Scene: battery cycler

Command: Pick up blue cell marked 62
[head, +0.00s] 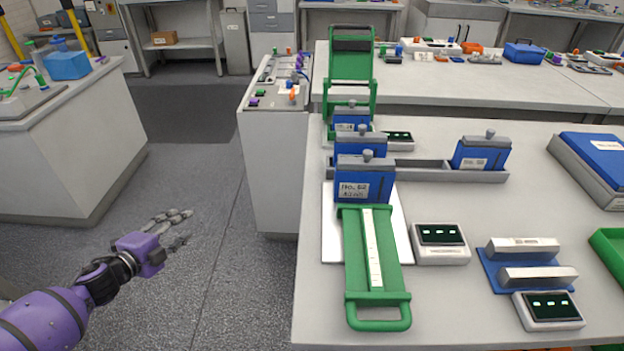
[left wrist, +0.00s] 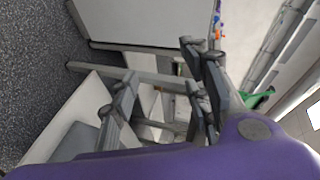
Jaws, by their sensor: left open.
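The blue cell marked 62 (head: 364,180) stands upright at the back end of a green tray with a handle (head: 356,268), in the head view; its white label seems to read No. 62, though the print is small. A grey knob tops it. My left gripper (head: 182,227) is open and empty over the floor, left of the table and well apart from the cell. Its spread fingers also show in the left wrist view (left wrist: 160,75), with no cell between them. My right gripper is not in view.
Similar blue cells stand behind (head: 358,147) and in the grey rack at right (head: 482,150). Small display boxes (head: 440,256) and a blue holder (head: 505,278) lie right of the tray. A narrow white cabinet (head: 270,170) adjoins the table's left side.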

